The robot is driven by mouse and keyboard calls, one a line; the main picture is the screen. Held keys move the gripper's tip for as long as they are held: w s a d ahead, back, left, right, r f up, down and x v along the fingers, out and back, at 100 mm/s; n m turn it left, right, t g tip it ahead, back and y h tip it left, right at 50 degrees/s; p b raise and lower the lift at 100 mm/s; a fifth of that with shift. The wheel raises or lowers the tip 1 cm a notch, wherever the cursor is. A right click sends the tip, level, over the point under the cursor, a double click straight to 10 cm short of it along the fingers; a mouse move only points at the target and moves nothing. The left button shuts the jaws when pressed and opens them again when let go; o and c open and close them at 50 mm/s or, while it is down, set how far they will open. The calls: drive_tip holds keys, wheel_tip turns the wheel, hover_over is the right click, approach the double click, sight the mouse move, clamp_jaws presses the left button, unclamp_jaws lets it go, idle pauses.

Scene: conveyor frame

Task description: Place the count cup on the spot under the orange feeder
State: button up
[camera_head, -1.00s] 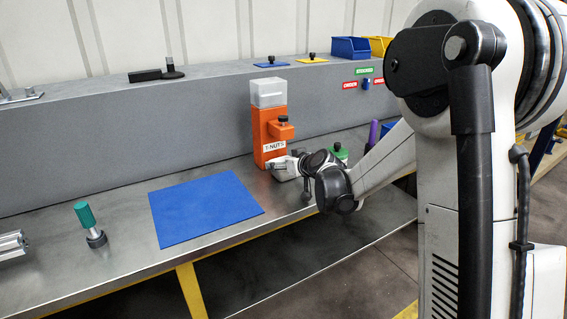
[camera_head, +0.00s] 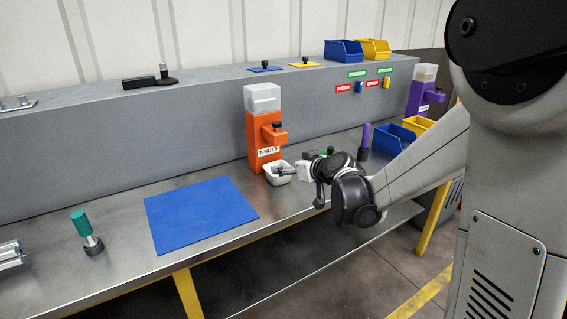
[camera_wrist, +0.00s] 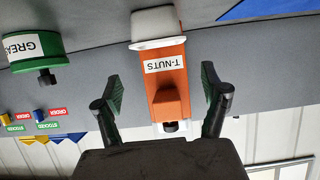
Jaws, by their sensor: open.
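The small white count cup (camera_head: 283,178) stands upright on the bench at the foot of the orange T-NUTS feeder (camera_head: 266,137), below its spout. In the wrist view the cup (camera_wrist: 158,27) is in front of the feeder (camera_wrist: 166,85), which appears upside down. My gripper (camera_wrist: 163,85) is open, with one finger on each side of the feeder in that picture. The cup is past the fingertips and no finger visibly touches it. In the head view my wrist is just right of the cup, and the fingers are hard to make out.
A green grease tin (camera_wrist: 38,48) stands beside the feeder, close to my wrist. A purple feeder (camera_head: 421,95), blue bin (camera_head: 394,140) and purple-handled tool (camera_head: 364,140) are farther right. A blue mat (camera_head: 200,213) lies bare at left, near a green-handled tool (camera_head: 86,232).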

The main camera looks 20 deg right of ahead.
drive_tip(key=s+a+r+m+g+h, duration=0.1)
drive_tip(key=s+a+r+g, duration=0.1)
drive_tip(key=s, duration=0.8)
drive_tip(key=s+a+r+g, duration=0.1)
drive_tip(key=s+a+r, duration=0.15)
drive_tip(key=s, duration=0.65)
drive_tip(key=s+d+f+m+g+h, duration=0.2)
drive_tip(key=s+g+h, duration=0.1)
drive_tip(key=s, duration=1.4)
drive_tip(key=shift+s+f, duration=0.2)
drive_tip(key=shift+s, duration=0.1)
wheel_tip(320, 180, up, 2)
drive_tip(key=shift+p, duration=1.2)
